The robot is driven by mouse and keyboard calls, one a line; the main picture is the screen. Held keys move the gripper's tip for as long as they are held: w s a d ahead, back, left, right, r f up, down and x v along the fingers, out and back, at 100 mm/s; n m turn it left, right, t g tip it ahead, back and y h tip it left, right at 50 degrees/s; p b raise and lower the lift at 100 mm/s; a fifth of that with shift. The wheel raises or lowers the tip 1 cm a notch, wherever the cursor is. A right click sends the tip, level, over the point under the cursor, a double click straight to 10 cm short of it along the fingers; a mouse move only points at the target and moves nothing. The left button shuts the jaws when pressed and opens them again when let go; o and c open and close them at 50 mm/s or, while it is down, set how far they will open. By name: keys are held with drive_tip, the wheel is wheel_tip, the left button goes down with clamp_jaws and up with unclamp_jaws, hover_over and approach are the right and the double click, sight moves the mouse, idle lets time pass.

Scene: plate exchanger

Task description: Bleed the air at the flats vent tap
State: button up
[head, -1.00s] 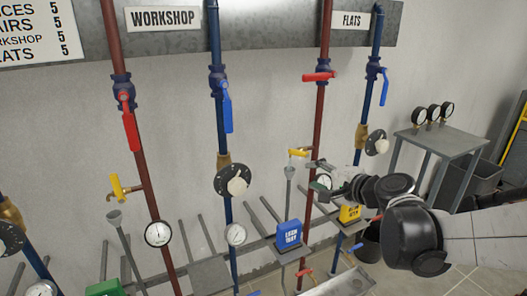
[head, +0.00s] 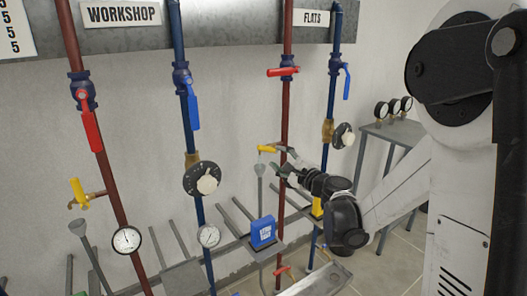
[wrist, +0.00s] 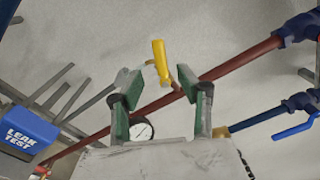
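The flats vent tap has a yellow handle (head: 268,149) and sits on the left of the red flats pipe (head: 286,110), above a grey funnel (head: 260,170). In the wrist view the yellow handle (wrist: 160,62) stands between and just beyond the tips of my fingers. My gripper (head: 284,170) is just right of and below the tap in the head view. In the wrist view my gripper (wrist: 158,82) is open, its green-padded fingers well apart, with no clear contact with the handle. The tap's outlet is hard to make out.
The red flats lever (head: 283,72) lies across its pipe; the blue flats lever (head: 347,82) hangs along its pipe. A gauge (wrist: 141,130) is close behind my fingers. A blue leak-test container (head: 263,232) stands lower left. A table with gauges (head: 394,107) is at right.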

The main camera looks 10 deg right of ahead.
sight(265, 149)
drive_tip(key=b+x, duration=0.1)
drive_tip(key=x, duration=0.7)
drive_tip(key=shift+w+a, duration=0.15)
drive_tip(key=shift+w, duration=0.25)
clamp_jaws()
